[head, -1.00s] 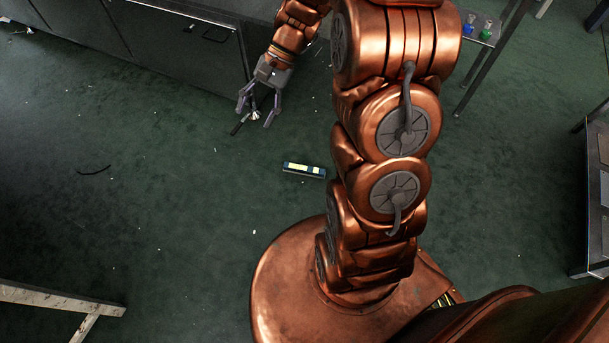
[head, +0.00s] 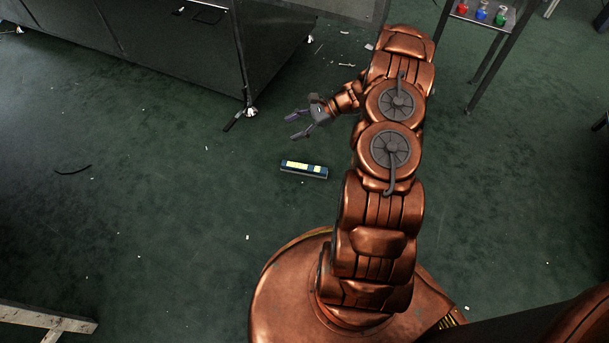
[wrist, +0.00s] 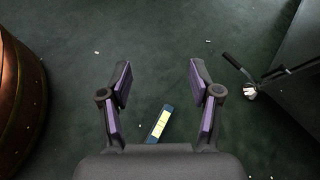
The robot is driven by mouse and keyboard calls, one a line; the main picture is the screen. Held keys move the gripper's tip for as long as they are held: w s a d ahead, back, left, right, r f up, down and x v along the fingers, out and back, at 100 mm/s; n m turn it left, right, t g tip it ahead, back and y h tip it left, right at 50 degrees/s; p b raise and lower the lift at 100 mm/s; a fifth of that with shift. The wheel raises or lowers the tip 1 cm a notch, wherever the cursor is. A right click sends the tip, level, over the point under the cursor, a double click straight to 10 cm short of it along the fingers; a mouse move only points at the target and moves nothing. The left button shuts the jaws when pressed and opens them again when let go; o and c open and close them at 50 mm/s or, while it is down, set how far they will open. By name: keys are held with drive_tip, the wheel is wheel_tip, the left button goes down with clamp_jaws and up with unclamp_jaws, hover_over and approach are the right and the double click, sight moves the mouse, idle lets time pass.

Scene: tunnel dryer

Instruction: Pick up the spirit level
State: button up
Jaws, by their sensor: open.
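The spirit level (head: 304,168) lies flat on the dark green floor in the head view. It is a short dark blue bar with a yellow label. My gripper (head: 291,125) is open and empty, above the floor and a little beyond the level in the picture. In the wrist view the level (wrist: 160,123) shows between the bases of the open fingers (wrist: 158,75), its lower end hidden behind the gripper body. The fingers do not touch it.
A dark cabinet (head: 190,50) stands at the back left, with a black-handled tool (head: 240,117) at its corner. A small stand (head: 485,14) with coloured bottles is at the upper right. A pale wooden frame (head: 45,318) is at the lower left. Floor around the level is mostly clear.

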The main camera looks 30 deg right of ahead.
sight(307, 166)
drive_tip(key=s+d+f+m+t+b, duration=0.1)
drive_tip(key=d+f+m+b, duration=0.1)
drive_tip(key=f, duration=0.7)
drive_tip(key=s+d+f+m+t+h+b, duration=0.1)
drive_tip(key=d+f+b, duration=0.3)
drive_tip(key=f, duration=0.5)
drive_tip(key=s+d+f+m+t+b, duration=0.1)
drive_tip(key=d+f+m+t+b, duration=0.1)
drive_tip(key=f, duration=0.7)
drive_tip(key=shift+s+d+m+t+h+b, duration=0.15)
drive_tip(key=shift+s+d+m+h+b, duration=0.1)
drive_tip(key=shift+d+m, duration=0.35)
drive_tip(key=shift+s+d+m+t+h+b, duration=0.15)
drive_tip(key=shift+d+m+b, duration=0.2)
drive_tip(key=shift+d, duration=0.45)
drive_tip(key=shift+f, duration=0.15)
drive_tip(key=shift+w+a+f, duration=0.2)
drive_tip(key=shift+w, duration=0.05)
drive_tip(key=b+x, duration=0.2)
drive_tip(key=x, duration=0.1)
drive_tip(key=b+x, duration=0.2)
drive_tip(key=shift+w+f, duration=0.3)
drive_tip(key=shift+f, duration=0.1)
drive_tip(key=shift+w+a+f, duration=0.1)
drive_tip(key=shift+w+a, duration=0.35)
clamp_jaws()
